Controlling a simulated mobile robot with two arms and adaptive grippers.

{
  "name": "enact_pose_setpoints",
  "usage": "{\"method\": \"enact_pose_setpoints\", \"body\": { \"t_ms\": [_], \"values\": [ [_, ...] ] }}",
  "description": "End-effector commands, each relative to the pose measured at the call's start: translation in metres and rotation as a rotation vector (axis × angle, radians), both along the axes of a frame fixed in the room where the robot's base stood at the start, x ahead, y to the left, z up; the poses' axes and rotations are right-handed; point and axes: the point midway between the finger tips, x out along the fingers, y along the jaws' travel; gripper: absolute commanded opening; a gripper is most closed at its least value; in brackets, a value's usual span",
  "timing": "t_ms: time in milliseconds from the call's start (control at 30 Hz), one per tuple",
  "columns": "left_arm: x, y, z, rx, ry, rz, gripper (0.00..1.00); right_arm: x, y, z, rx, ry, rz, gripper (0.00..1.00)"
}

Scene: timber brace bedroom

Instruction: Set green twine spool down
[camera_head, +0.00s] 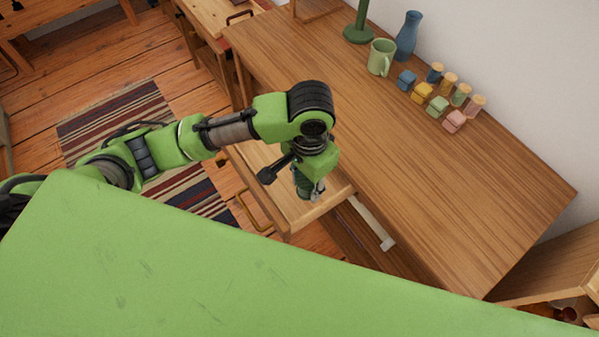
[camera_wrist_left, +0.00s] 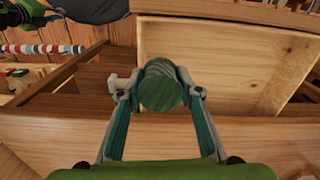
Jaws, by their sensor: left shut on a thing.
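The green twine spool (camera_wrist_left: 160,88) shows end-on in the left wrist view as a dark green round shape. My left gripper (camera_head: 308,190) is shut on it, with one finger on each side. In the head view the gripper points down over an open drawer (camera_head: 290,222) of the wooden desk, and the spool is mostly hidden by the gripper there. The drawer's pale floor (camera_wrist_left: 220,65) shows empty behind the spool in the wrist view. I cannot tell whether the spool touches the drawer. My right gripper is not in view.
The desk top (camera_head: 400,160) is mostly clear. Along the wall stand a green mug (camera_head: 381,57), a blue vase (camera_head: 408,36), several coloured blocks and several small spools. A striped rug (camera_head: 120,125) lies on the floor. An open cabinet (camera_head: 560,270) is at lower right.

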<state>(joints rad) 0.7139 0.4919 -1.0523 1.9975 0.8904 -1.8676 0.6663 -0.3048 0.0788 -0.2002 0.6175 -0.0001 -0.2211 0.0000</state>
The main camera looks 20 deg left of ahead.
Motion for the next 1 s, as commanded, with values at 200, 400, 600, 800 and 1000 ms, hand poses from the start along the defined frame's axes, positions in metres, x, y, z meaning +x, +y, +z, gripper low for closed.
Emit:
{"method": "enact_pose_setpoints", "body": {
  "t_ms": [200,400,600,800,1000],
  "values": [
    [0.039,0.025,-0.035,0.002,0.002,0.005,0.12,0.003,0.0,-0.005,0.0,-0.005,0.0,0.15],
    [0.057,0.034,-0.058,0.0,0.0,0.002,0.12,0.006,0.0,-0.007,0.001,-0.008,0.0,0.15],
    [0.066,0.041,-0.073,0.001,0.0,0.003,0.12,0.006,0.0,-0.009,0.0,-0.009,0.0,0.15],
    [0.066,0.04,-0.099,-0.001,0.001,0.001,0.12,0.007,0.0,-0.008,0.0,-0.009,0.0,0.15],
    [0.066,0.04,-0.102,-0.001,-0.002,0.0,0.12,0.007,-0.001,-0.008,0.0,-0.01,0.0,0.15]
  ]
}}
